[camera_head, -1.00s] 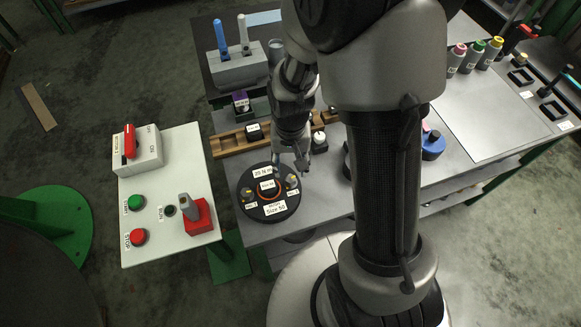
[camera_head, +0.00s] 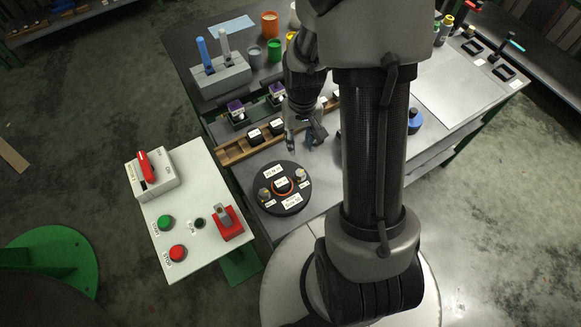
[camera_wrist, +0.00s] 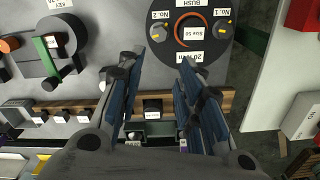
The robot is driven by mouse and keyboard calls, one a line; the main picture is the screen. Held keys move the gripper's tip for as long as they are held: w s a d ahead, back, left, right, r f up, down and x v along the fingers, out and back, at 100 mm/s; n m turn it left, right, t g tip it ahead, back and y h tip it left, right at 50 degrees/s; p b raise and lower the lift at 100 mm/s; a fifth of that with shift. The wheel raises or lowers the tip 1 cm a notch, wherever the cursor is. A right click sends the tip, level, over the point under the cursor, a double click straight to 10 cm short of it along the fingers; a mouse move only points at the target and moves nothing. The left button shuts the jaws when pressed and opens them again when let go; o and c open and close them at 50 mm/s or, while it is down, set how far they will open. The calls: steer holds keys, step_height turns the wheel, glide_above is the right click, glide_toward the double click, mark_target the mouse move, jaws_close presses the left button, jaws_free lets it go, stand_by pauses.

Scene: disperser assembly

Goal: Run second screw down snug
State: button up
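A round black disc (camera_head: 283,211) with white labels and an orange ring lies on the grey table; it also shows at the top of the wrist view (camera_wrist: 190,66). Two bolt-like screws are seated in it. The No. 2 screw (camera_head: 301,175) is on its right and shows at left in the wrist view (camera_wrist: 157,32). The No. 1 screw (camera_head: 264,193) is opposite, also in the wrist view (camera_wrist: 223,29). My gripper (camera_head: 305,140) is behind the disc's far right edge, apart from it. In the wrist view my gripper (camera_wrist: 159,65) is open, with nothing between its fingers.
A wooden rack (camera_head: 236,152) with small black blocks runs behind the disc. A grey holder (camera_head: 220,78) with blue and white handles stands farther back. A control panel (camera_head: 186,187) with switch and buttons stands left. A round keyed fixture (camera_wrist: 46,70) shows in the wrist view.

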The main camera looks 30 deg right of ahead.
mark_target(300, 171)
step_height(300, 171, down, 17)
steer(key=b, duration=0.3)
steer(key=shift+d+r, duration=0.15)
steer(key=shift+r, duration=0.05)
steer(key=shift+c, duration=0.2)
steer(key=c, duration=0.7)
steer(key=m+b, duration=0.1)
steer(key=m, duration=0.3)
steer(key=shift+d, duration=0.15)
steer(key=shift+c, duration=0.2)
steer(key=shift+m, duration=0.3)
steer(key=o, duration=0.8)
